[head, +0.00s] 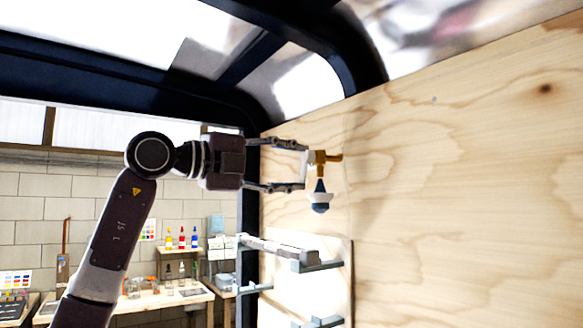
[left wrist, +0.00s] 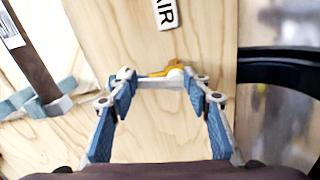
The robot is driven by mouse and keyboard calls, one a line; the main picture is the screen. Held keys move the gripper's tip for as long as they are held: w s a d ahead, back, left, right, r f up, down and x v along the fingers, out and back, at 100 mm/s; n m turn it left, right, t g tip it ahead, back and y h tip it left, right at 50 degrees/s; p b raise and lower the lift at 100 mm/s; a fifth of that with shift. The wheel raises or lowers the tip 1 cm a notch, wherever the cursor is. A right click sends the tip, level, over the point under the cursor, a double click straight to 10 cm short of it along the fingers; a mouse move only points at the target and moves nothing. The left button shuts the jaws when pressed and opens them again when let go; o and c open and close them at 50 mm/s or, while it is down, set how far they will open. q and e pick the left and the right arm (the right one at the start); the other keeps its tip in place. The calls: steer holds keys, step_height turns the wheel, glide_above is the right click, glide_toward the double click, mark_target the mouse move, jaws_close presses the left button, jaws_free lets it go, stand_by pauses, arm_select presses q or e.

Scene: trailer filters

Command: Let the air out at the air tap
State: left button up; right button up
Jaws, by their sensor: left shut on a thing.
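The air tap (head: 323,158) is a small brass-yellow fitting with a white part, on the plywood wall in the middle of the head view. My right gripper is not in view.
An "AIR" label (left wrist: 166,13) is on the plywood wall (head: 450,180). Below the tap, grey-blue brackets (head: 318,266) hold a long bar (head: 278,248). A dark frame post (head: 250,190) stands close behind the gripper. A workbench (head: 165,299) with bottles is farther back.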

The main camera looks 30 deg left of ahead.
arm_select(q)
steer(key=o, duration=1.2)
steer(key=shift+c, duration=0.2)
steer(key=v, duration=1.2)
steer(key=shift+f, duration=0.1)
steer(key=shift+w, duration=0.1)
